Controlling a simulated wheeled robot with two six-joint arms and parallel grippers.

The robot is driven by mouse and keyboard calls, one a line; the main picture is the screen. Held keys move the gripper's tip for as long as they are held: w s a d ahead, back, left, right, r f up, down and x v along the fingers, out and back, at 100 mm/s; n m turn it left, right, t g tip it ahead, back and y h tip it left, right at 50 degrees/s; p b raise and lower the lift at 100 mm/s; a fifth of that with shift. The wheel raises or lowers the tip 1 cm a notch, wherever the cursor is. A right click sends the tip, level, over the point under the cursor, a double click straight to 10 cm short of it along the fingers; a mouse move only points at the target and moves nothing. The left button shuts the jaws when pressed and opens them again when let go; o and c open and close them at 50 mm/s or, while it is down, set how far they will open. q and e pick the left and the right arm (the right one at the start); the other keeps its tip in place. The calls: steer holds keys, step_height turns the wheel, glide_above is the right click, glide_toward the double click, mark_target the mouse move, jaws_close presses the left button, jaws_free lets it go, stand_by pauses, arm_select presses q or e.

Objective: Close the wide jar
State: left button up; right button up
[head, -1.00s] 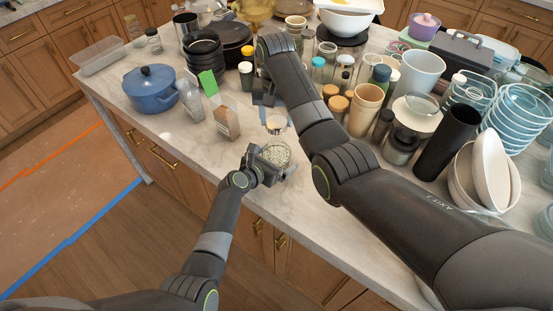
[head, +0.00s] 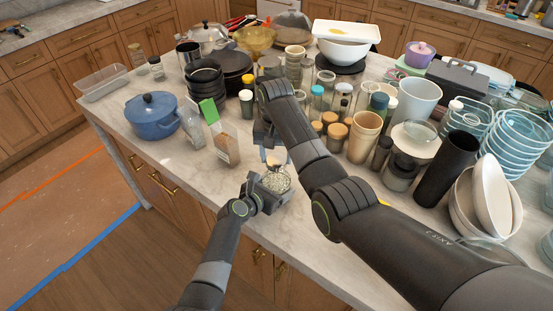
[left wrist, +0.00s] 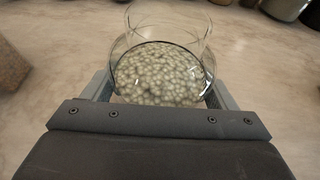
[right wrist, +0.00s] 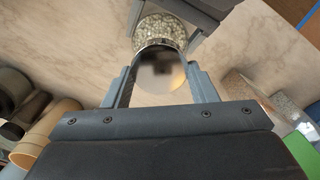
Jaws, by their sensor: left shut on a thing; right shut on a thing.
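The wide jar (head: 278,184) is clear glass, part filled with pale round beans or pebbles. It is upright at the counter's front edge, and its top looks open in the left wrist view (left wrist: 160,75). My left gripper (head: 268,187) is shut on the jar from the near side. My right gripper (head: 271,143) is shut on a round, shiny lid (right wrist: 160,72). The lid is just above and behind the jar in the head view, apart from it. In the right wrist view the lid overlaps part of the jar (right wrist: 165,28).
A bag with brown contents (head: 227,147) and a clear bag (head: 192,125) stand left of my right gripper. A blue pot (head: 152,116) is farther left. Wooden-lidded jars (head: 336,132) and a tan cup (head: 364,138) crowd the right. Bare counter lies left of the jar.

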steer(key=shift+f, duration=0.65)
steer(key=shift+f, duration=0.9)
steer(key=shift+f, duration=0.5)
